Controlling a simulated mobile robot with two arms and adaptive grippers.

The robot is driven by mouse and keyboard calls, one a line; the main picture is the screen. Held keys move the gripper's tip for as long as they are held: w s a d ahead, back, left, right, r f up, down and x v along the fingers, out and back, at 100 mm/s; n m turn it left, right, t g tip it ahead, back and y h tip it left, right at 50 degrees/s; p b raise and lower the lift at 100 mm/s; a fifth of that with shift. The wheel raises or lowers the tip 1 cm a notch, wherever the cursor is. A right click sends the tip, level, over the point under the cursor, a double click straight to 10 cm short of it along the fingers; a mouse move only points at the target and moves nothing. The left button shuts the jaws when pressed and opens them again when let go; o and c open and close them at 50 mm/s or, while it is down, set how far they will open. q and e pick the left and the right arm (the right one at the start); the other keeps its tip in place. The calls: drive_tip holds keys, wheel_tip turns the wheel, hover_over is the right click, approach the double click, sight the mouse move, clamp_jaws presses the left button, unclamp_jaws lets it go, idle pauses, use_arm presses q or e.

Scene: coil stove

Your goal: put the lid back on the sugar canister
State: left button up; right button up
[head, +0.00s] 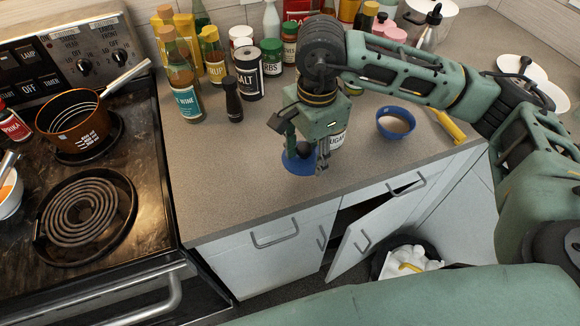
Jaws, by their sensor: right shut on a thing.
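The sugar canister (338,139) stands on the counter, mostly hidden behind my right gripper; part of its white label with dark letters shows. My right gripper (306,153) points down in front and to the left of it, near the counter's front edge. It is shut on a round blue lid (299,166), which is partly covered by the fingers. The canister's top is hidden by my arm, so I cannot see its opening. My left gripper is not in view.
Bottles and jars, including a salt canister (248,74) and a dark pepper mill (233,100), stand behind and left. A blue bowl (396,123) sits to the right. The stove (150,215) is at left. A cabinet door (352,243) hangs open below. The front left counter is clear.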

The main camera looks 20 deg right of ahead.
drive_tip(key=s+d+r+b, duration=0.1)
drive_tip(key=s+d+r, duration=0.1)
drive_tip(key=d+r, duration=0.3)
drive_tip(key=w+d+r+n+p, duration=0.4)
drive_tip(key=w+r+n+p, duration=0.1)
drive_tip(key=w+p, duration=0.4)
drive_tip(key=shift+w+r+n+p, duration=0.2)
drive_tip(key=shift+r+n+p, duration=0.15)
drive_tip(key=shift+n+p, duration=0.1)
drive_tip(key=shift+w+d+n+p, duration=0.25)
drive_tip(key=shift+w+d+p, duration=0.1)
drive_tip(key=shift+w+d, duration=0.1)
drive_tip(key=shift+w+f+b, duration=0.1)
drive_tip(key=shift+f+b, duration=2)
drive_tip(key=shift+f, duration=1.15)
drive_tip(key=shift+b, duration=0.4)
drive_tip(key=shift+c, duration=0.3)
drive_tip(key=shift+f+b, duration=0.15)
drive_tip(key=shift+b, duration=0.45)
clamp_jaws()
